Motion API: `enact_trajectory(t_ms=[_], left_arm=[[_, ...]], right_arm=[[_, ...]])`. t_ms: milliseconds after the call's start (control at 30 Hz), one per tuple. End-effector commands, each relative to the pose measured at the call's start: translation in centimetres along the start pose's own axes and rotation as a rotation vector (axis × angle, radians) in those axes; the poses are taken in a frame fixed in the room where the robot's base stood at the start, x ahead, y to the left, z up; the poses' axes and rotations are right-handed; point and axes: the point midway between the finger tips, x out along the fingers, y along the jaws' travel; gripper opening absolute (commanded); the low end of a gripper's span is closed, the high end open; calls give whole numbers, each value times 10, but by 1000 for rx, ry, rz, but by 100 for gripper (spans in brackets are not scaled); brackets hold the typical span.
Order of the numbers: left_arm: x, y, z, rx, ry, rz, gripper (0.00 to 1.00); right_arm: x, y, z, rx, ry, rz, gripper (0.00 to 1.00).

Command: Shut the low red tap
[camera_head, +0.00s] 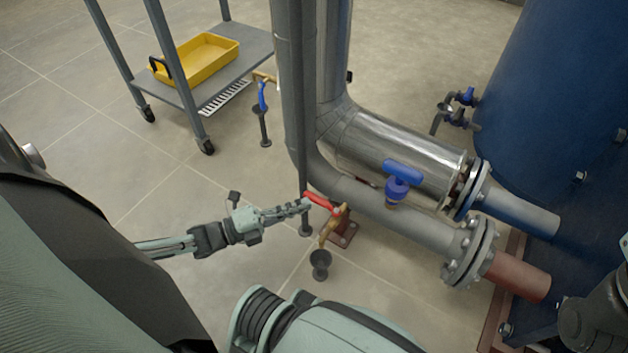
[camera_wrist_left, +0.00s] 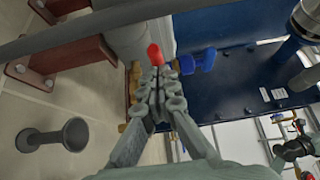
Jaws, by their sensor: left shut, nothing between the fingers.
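The low red tap has a red lever handle (camera_head: 319,201) on a brass body (camera_head: 333,226), low beside the grey pipe in the head view. A dark drain funnel (camera_head: 320,262) stands under its outlet. My left gripper (camera_head: 305,204) is shut and empty, its fingertips right at the free end of the red handle; I cannot tell if they touch. In the left wrist view the shut fingers (camera_wrist_left: 158,75) point at the red handle's end (camera_wrist_left: 155,54), and the brass body is mostly hidden behind them. The funnel (camera_wrist_left: 72,135) shows at lower left. My right gripper is not in view.
A vertical grey pipe (camera_head: 292,90) and a horizontal pipe with a blue-handled valve (camera_head: 402,173) stand close by. A blue-handled tap (camera_head: 262,97) is farther back. A trolley with a yellow tray (camera_head: 205,60) stands at upper left. The floor left of my gripper is clear.

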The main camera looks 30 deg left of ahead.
Motion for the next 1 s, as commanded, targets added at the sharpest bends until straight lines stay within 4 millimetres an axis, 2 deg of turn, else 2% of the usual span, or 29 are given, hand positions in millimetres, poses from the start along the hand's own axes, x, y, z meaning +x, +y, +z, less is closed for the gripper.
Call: enact_trajectory(t_ms=[333, 467, 567, 800, 1000], left_arm=[[2, -1, 4, 0, -5, -1, 0], [-3, -1, 4, 0, -5, -1, 0], [-17, 1, 3, -1, -4, 3, 0], [-68, 1, 2, -1, -3, 4, 0], [-103, 1, 2, -2, -4, 3, 0]], right_arm=[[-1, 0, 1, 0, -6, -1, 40], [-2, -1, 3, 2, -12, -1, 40], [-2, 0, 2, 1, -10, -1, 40], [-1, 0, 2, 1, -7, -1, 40], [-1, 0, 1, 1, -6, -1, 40]])
